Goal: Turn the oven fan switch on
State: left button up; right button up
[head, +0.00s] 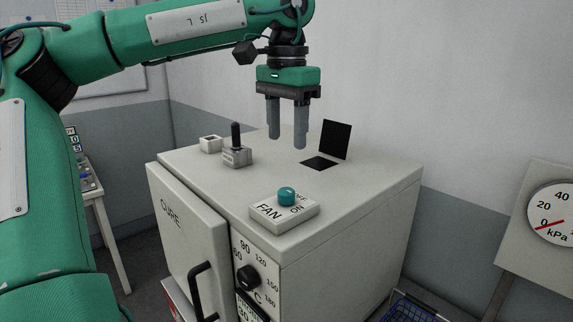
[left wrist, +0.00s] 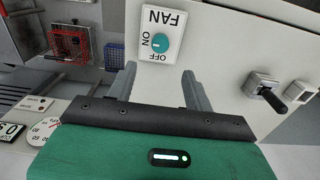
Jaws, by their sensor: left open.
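The fan switch (head: 286,222) is a white box marked FAN, ON and OFF, with a round teal knob (head: 286,195). It sits on the oven's top near the front edge. In the left wrist view the knob (left wrist: 160,43) shows on the switch plate (left wrist: 180,52), beyond the fingertips. I cannot tell which label the knob is set to. My left gripper (head: 287,140) points down, open and empty, above the oven top and apart from the switch. It also shows in the left wrist view (left wrist: 158,76). My right gripper is in neither view.
The oven (head: 345,215) has a CURE door (head: 185,235) and a dial (head: 248,277). On its top are a black-levered grey block (head: 237,156), a small white block (head: 210,144) and an upright black flap (head: 336,139). A kPa gauge (head: 552,212) stands right.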

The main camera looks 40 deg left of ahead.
pick_arm(q)
jog(key=shift+r, duration=1.3)
